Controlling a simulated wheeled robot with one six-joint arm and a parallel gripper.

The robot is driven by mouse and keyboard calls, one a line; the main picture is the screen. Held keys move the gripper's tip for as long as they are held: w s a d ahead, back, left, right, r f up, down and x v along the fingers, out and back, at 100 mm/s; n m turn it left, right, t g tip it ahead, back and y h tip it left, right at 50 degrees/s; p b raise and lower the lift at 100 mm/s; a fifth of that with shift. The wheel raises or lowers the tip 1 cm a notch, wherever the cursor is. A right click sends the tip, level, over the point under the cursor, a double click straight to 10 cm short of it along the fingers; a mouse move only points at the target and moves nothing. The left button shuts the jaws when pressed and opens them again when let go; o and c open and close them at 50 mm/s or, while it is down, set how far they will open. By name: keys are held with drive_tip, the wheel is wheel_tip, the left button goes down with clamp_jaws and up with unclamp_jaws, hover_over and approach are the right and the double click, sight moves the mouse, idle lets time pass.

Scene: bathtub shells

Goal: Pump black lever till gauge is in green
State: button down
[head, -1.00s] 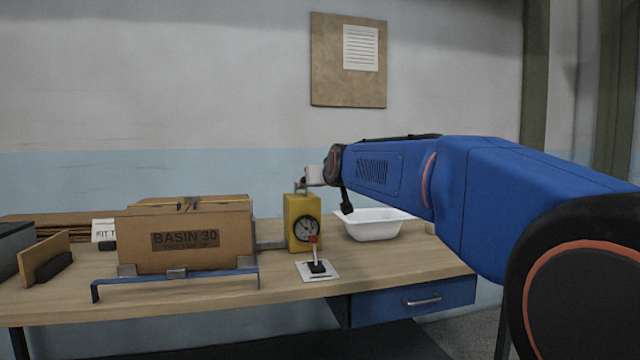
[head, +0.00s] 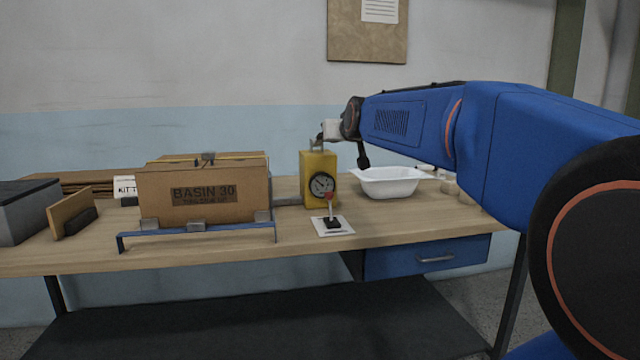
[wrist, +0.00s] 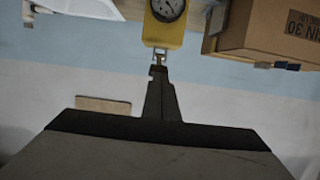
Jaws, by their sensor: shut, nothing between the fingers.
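The yellow pump box (head: 312,172) stands upright on the bench with a round dark-faced gauge (head: 322,185) on its front. The gauge's needle and green zone are too small to read. A small lever with a red knob (head: 329,197) and black base (head: 332,222) stands on a white plate before the box. A metal fitting (wrist: 160,57) sticks out of the box's top. My gripper (wrist: 161,72) is shut and empty, its tips close to this fitting; I cannot tell if they touch.
A carton marked BASIN 30 (head: 176,209) sits in a blue bracket (head: 190,232) left of the box. A white basin (head: 390,186) stands right of it. A grey box (head: 22,212) is at far left. The bench front by the plate is clear.

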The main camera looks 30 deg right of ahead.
idle(0.5)
drive_tip(key=w+d+r+g, duration=0.1)
drive_tip(key=w+r, duration=0.1)
drive_tip(key=r, duration=0.3)
drive_tip(key=w+r+g, duration=0.1)
drive_tip(key=w+r, duration=0.2)
drive_tip(key=r, duration=0.3)
drive_tip(key=shift+d+r+g+y, duration=0.25)
drive_tip(key=shift+d+g+y, duration=0.15)
drive_tip(key=shift+w, duration=0.1)
drive_tip(key=x, duration=0.9)
drive_tip(key=shift+w+f, duration=0.1)
drive_tip(key=shift+f, duration=0.15)
drive_tip(key=shift+w+d+f, duration=0.1)
drive_tip(key=shift+w+f, duration=0.15)
drive_tip(key=shift+f, duration=0.05)
drive_tip(key=shift+s+f, duration=0.3)
drive_tip(key=shift+f, duration=0.55)
drive_tip(key=shift+s+f, duration=0.25)
drive_tip(key=shift+f, duration=0.6)
